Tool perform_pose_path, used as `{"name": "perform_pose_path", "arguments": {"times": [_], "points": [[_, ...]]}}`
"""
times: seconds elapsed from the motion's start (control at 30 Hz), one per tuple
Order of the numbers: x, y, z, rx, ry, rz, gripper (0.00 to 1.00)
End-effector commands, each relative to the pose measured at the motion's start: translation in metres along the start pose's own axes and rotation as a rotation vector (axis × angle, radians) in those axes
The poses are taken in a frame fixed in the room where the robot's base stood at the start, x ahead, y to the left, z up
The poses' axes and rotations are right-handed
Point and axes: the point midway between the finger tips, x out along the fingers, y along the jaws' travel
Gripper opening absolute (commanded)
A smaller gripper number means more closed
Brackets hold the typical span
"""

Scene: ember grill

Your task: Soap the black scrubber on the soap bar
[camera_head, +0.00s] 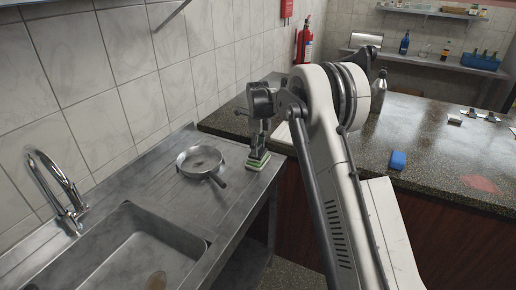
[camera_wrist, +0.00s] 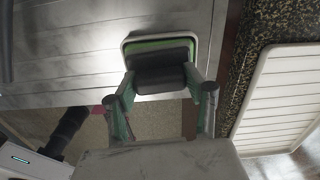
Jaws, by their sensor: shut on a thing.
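The green soap bar (camera_wrist: 150,44) lies in a white-rimmed dish (camera_wrist: 195,45) on the steel counter. Both also show in the head view, where the soap bar (camera_head: 256,163) is a small green strip below my gripper. My gripper (camera_head: 258,145) points down there, and it shows from above in the wrist view (camera_wrist: 165,97). It is shut on the black scrubber (camera_wrist: 162,73). The scrubber is over the soap bar and hides most of it. I cannot tell for sure whether the scrubber touches the soap.
A pan (camera_head: 200,160) stands on the drainboard left of the soap. The sink (camera_head: 140,250) and faucet (camera_head: 60,190) are farther left. A white ribbed tray (camera_wrist: 283,95) lies on the dark speckled counter (camera_head: 430,130). A blue sponge-like block (camera_head: 398,160) is on that counter.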

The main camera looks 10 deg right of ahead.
Motion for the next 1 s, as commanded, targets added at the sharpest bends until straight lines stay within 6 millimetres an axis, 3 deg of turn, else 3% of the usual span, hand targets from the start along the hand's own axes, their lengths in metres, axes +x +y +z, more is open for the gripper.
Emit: {"name": "perform_pose_path", "arguments": {"times": [0.43,1.0], "points": [[-0.002,0.000,0.000,0.000,0.000,0.001,0.26],[-0.041,0.000,0.000,0.000,0.000,0.000,0.26]]}}
